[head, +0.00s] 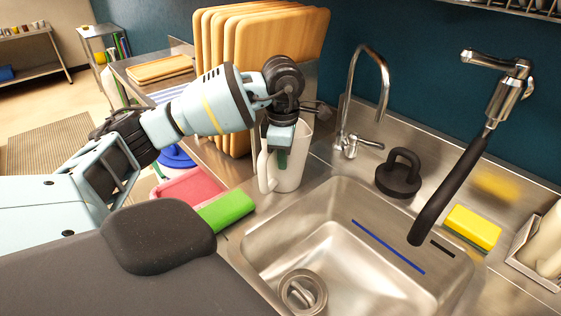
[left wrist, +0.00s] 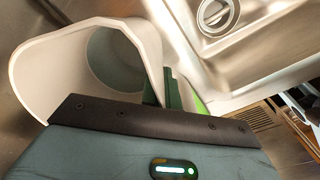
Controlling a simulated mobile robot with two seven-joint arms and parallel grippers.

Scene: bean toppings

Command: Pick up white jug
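The white jug (head: 293,172) stands upright on the metal counter at the left rim of the sink, its handle (head: 265,171) toward the left. My left gripper (head: 281,150) is down at the jug, with a dark green finger pad showing between the handle and the body. In the left wrist view the jug's open mouth (left wrist: 112,58) fills the upper left and looks empty. Finger pads (left wrist: 172,92) show against its handle side. The fingertips are partly hidden, so I cannot tell whether they are closed on the handle. My right gripper is not in view.
The sink (head: 340,250) lies right of the jug, with a tall faucet (head: 383,85) behind. Wooden boards (head: 262,50) stand behind my left gripper. A green block (head: 226,210) and a pink tray (head: 190,187) lie in front. A black weight-like object (head: 399,175) and yellow sponge (head: 472,228) sit right.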

